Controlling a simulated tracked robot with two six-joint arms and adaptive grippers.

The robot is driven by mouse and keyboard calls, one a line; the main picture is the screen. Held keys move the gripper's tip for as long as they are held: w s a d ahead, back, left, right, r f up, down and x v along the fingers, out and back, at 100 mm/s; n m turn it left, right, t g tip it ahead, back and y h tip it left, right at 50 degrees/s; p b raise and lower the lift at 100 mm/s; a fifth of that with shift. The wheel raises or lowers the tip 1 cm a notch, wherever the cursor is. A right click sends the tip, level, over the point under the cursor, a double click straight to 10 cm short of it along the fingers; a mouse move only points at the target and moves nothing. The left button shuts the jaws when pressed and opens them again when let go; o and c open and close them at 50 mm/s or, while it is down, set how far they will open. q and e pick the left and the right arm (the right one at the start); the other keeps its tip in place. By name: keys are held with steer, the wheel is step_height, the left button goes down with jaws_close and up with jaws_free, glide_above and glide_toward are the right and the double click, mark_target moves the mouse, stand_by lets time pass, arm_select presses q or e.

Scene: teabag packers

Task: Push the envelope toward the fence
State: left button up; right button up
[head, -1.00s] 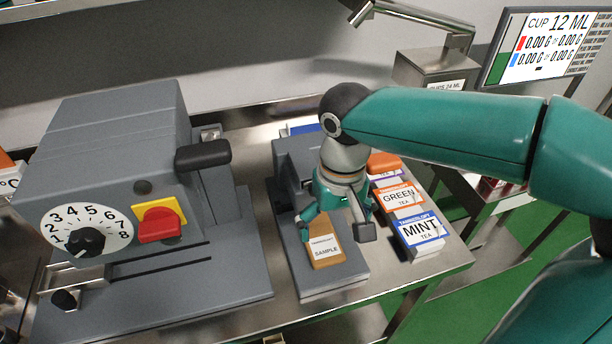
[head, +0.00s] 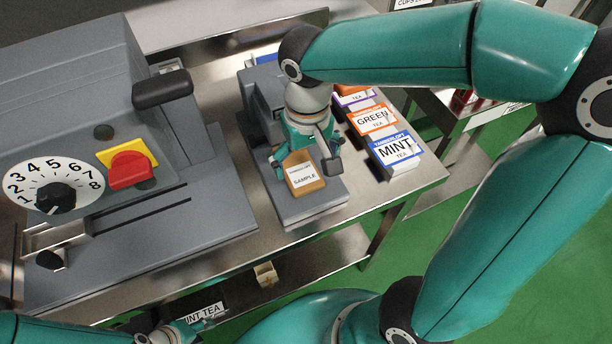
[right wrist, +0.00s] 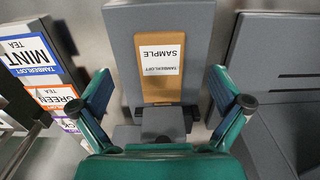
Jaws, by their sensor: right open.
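The envelope (head: 304,181) is brown with a white SAMPLE label. It lies flat on the grey plate of a small bench device (head: 316,212); the right wrist view also shows the envelope (right wrist: 176,87). My right gripper (head: 303,155) is just above its far end, fingers spread. In the right wrist view the right gripper (right wrist: 161,76) has a finger on either side of the envelope, with nothing held. A grey block (right wrist: 163,124) stands at the envelope's near end there; I cannot tell whether it is the fence. My left gripper (head: 185,328) shows partly at the bottom left; its jaws are unclear.
MINT (head: 396,152) and GREEN (head: 372,120) tea boxes stand right of the device. A large grey machine with a dial (head: 54,194) and red switch (head: 130,170) stands left. The steel table edge (head: 385,208) runs in front. A lower shelf (head: 300,262) is below.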

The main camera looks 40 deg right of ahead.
mark_target(301, 173)
step_height(301, 173, down, 6)
steer(key=shift+f, duration=0.25)
steer(key=shift+c, duration=0.3)
steer(key=c, duration=1.1)
steer(key=shift+w, duration=0.15)
steer(key=shift+w+d, duration=0.15)
steer(key=shift+w, duration=0.45)
steer(key=shift+w+d, duration=0.15)
steer(key=shift+w, duration=0.4)
